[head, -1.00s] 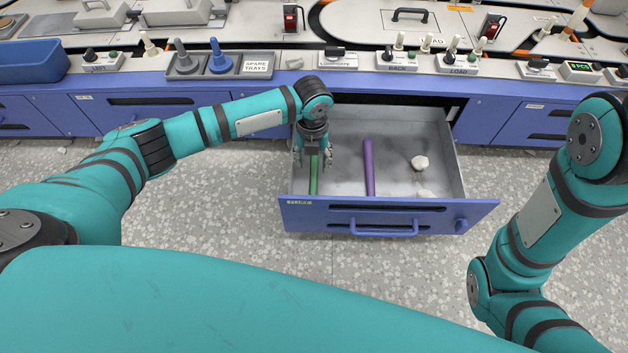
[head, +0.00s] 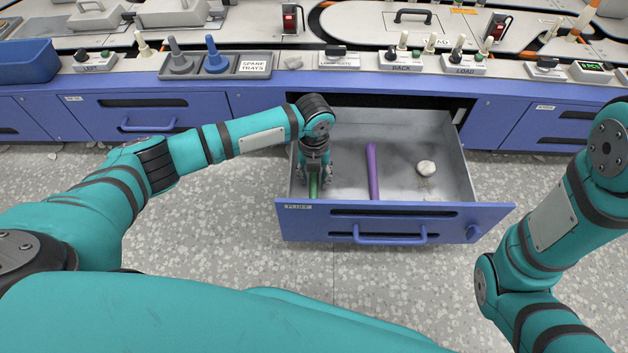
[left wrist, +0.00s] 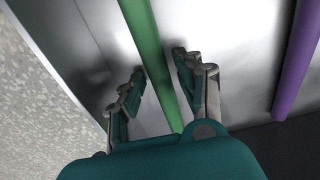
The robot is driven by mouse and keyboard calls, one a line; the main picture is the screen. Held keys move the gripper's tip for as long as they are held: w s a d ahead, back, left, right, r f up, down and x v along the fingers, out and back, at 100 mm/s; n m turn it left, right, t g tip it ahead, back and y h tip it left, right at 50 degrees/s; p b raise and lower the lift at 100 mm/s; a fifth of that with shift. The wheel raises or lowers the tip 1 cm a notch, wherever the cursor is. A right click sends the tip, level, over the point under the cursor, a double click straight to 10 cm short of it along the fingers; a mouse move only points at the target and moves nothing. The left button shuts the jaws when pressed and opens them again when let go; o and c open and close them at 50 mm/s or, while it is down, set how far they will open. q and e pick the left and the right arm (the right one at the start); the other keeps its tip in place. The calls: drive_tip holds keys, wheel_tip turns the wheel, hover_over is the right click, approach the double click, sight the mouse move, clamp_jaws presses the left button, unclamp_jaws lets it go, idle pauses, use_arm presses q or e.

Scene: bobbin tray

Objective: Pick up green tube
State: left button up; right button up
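The green tube (head: 314,184) lies in the left part of the open drawer (head: 400,209), mostly hidden by my left gripper in the head view. In the left wrist view the green tube (left wrist: 146,45) runs between the two open fingers of my left gripper (left wrist: 158,85), with a gap to each finger. My left gripper (head: 313,187) points down into the drawer over the tube. My right arm (head: 545,220) shows at the right, but its gripper is out of view.
A purple tube (head: 373,172) lies in the drawer to the right, also in the left wrist view (left wrist: 298,60). A pale lump (head: 426,167) lies farther right. The drawer's left wall (left wrist: 60,45) is close beside my left gripper.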

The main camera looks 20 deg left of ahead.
use_arm(q)
clamp_jaws()
